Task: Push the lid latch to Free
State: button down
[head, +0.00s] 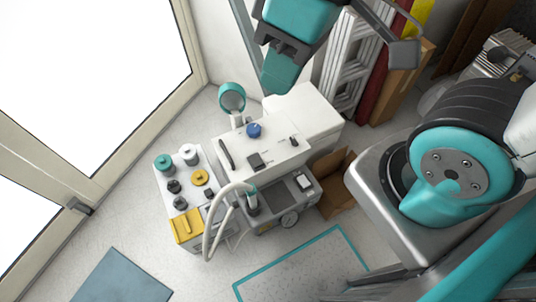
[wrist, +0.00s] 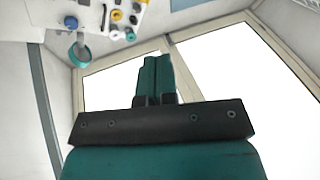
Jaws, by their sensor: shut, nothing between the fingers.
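My gripper (head: 279,78) hangs at the top of the head view, its teal fingers together and empty. In the wrist view the shut fingers (wrist: 156,72) point toward the windows. The dental compressor unit (head: 318,112) stands on the floor below, with a white lid top. On this top are a blue knob (head: 254,130), a long dark handle (head: 226,153), a dark block (head: 256,161) and a small dark fitting (head: 294,141). Which of these is the lid latch, and its setting, I cannot tell. The gripper appears apart from the unit.
A panel (head: 161,199) with teal, black and yellow parts adjoins the unit at left, with a pale hose (head: 211,222) in front. A teal round cup (head: 232,97) stands behind. A cardboard box (head: 334,180) sits at right. Windows (head: 85,70) are at left.

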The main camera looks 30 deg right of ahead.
jog(key=w+d+f+n+h+b, duration=0.1)
jog(key=w+f+n+b, duration=0.1)
jog(key=w+f+b, duration=0.45)
jog(key=w+d+f+n+h+b, duration=0.1)
jog(key=w+f+n+b, duration=0.25)
jog(key=f+b, duration=0.65)
jog(key=n+g+h+b, duration=0.1)
jog(key=n+h+b, duration=0.1)
jog(key=n+b, duration=0.55)
send_over(259, 164)
jog(key=w+b, duration=0.1)
jog(key=w, duration=0.1)
notch_tip(259, 164, down, 22)
jog(key=m, duration=0.2)
jog(key=shift+w+r, duration=0.1)
jog(key=f+b, duration=0.1)
jog(key=f, duration=0.3)
jog(key=s+f+b, duration=0.1)
jog(key=f+b, duration=0.1)
jog(key=f, duration=0.3)
jog(key=f+b, duration=0.2)
jog(key=f, duration=0.3)
jog(key=shift+s, duration=0.4)
